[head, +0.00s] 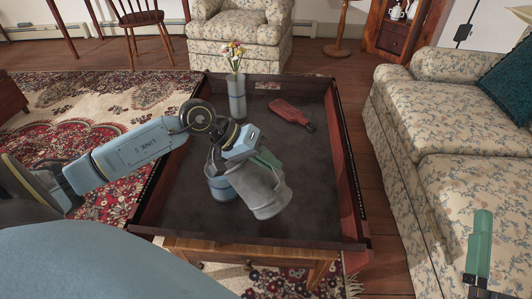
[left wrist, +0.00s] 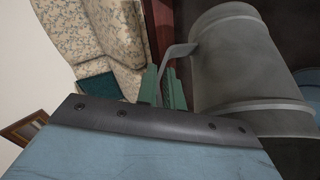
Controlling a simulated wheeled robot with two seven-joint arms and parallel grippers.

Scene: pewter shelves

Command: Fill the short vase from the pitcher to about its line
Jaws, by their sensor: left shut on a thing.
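The grey pitcher (head: 262,188) is held tilted above the low table, its upper left part over the short vase. My left gripper (head: 262,158) is shut on the pitcher's handle, which also shows in the left wrist view (left wrist: 178,54) between the green fingers (left wrist: 165,88). The short bluish vase (head: 220,188) stands on the table, partly hidden behind the pitcher. Its line and the level inside cannot be made out, and no stream is visible. My right gripper (head: 480,245) is at the lower right, its opening not clear.
A tall vase with flowers (head: 237,100) stands at the back of the table (head: 310,170). A red brush-like object (head: 290,113) lies to its right. The table has raised edges. A floral sofa (head: 450,150) is close on the right. The table's right part is clear.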

